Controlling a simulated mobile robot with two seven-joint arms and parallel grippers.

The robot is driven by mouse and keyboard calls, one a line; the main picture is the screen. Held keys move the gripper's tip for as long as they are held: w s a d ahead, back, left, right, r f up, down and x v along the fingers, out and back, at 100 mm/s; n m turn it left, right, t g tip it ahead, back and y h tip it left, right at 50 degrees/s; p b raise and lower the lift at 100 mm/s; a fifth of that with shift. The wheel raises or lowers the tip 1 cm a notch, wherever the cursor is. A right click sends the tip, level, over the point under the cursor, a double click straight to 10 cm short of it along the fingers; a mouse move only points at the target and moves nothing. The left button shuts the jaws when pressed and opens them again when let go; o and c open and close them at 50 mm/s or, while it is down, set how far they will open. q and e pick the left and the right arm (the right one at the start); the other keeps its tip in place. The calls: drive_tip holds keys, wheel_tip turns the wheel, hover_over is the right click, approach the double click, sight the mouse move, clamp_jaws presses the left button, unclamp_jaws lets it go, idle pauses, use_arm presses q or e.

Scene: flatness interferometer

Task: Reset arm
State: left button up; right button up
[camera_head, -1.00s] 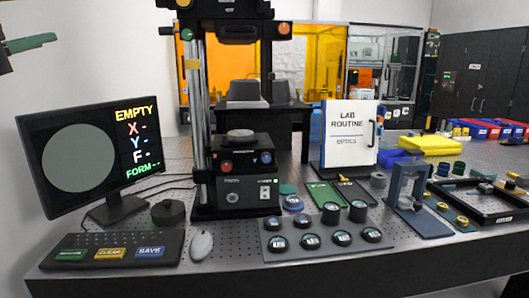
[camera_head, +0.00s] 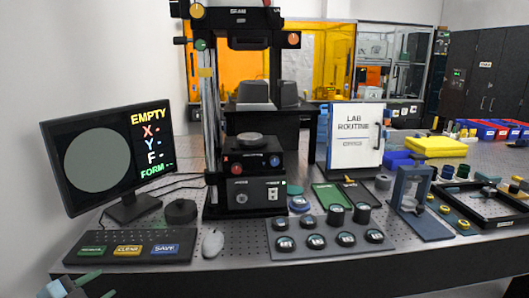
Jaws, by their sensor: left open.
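My left gripper (camera_head: 106,283) is at the bottom left corner, partly cut off by the picture edge. Its teal fingers are apart, with nothing seen between them. It appears in front of and below the keypad (camera_head: 75,252). My right gripper is not in view. The interferometer (camera_head: 257,165) stands at the middle-left, with a dark stage and a round piece on top. The monitor (camera_head: 100,165) beside it reads EMPTY, with a grey disc and dashes after X, Y, F and FORM.
A grey mouse (camera_head: 213,242) lies right of the keypad. A tray (camera_head: 370,252) holds several round dark pieces. The table's front edge runs along the bottom.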

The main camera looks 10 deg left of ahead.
use_arm(q)
drive_tip(key=s+d+f+n+g+p, duration=0.1)
drive_tip(key=s+d+f+n+g, duration=0.15)
drive_tip(key=s+d+f, duration=0.65)
drive_tip(key=s+d+f+n+g+p, duration=0.1)
drive_tip(key=s+d+f+n+g, duration=0.15)
drive_tip(key=s+d+f, duration=0.7)
drive_tip(key=s+d+f+n, duration=0.1)
drive_tip(key=s+d+f, duration=0.1)
drive_tip(key=s, duration=0.4)
drive_tip(key=s+d+f+n, duration=0.2)
drive_tip(key=s+d+f, duration=0.1)
drive_tip(key=s+f, duration=0.1)
drive_tip(key=shift+s+d+f+g+h+p, duration=0.2)
drive_tip(key=shift+s+d+g+h+p, duration=0.15)
drive_tip(key=shift+s, duration=0.55)
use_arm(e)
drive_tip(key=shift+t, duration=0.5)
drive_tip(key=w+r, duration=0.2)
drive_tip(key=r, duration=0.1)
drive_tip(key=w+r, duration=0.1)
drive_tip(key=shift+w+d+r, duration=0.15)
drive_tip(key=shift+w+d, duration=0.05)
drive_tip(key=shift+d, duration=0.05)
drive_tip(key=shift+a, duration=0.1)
